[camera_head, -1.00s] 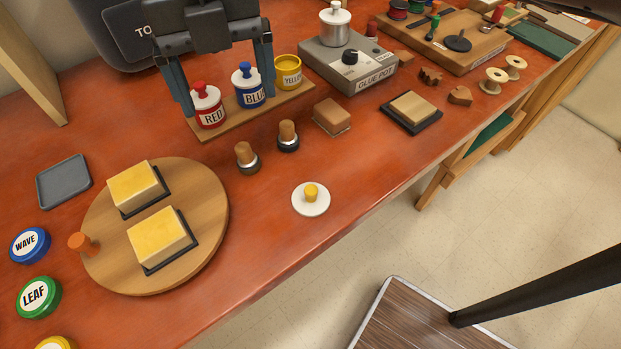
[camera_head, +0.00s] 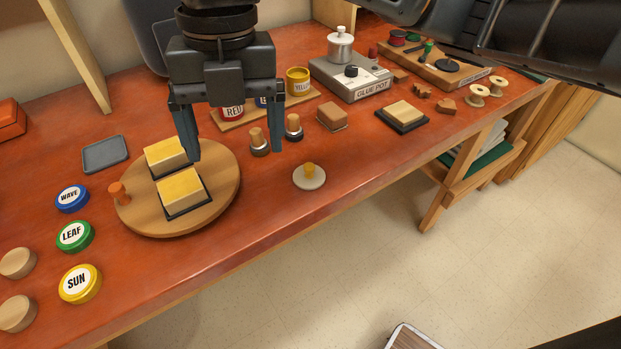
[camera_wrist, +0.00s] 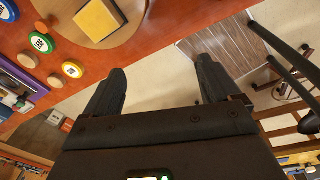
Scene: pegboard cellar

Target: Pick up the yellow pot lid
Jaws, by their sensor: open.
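The yellow pot lid, a pale disc with a yellow knob (camera_head: 309,176), lies flat on the red-brown bench near its front edge in the head view. My gripper (camera_head: 236,150) is open and empty, pointing down to the left of the lid. Its fingers appear in front of the turntable and the dark-based stamps. In the wrist view my gripper (camera_wrist: 160,68) has nothing between its fingers, and the lid is not seen there. The open yellow pot (camera_head: 298,82) stands behind on a wooden strip. The red pot (camera_head: 232,112) and the blue pot are partly hidden by my gripper.
A round wooden turntable (camera_head: 225,190) with two yellow-topped blocks is left of the lid. Two wooden-handled stamps (camera_head: 258,141) stand behind it, with a brown block (camera_head: 332,116) and the glue pot unit (camera_head: 352,80) farther back. The bench is clear right around the lid.

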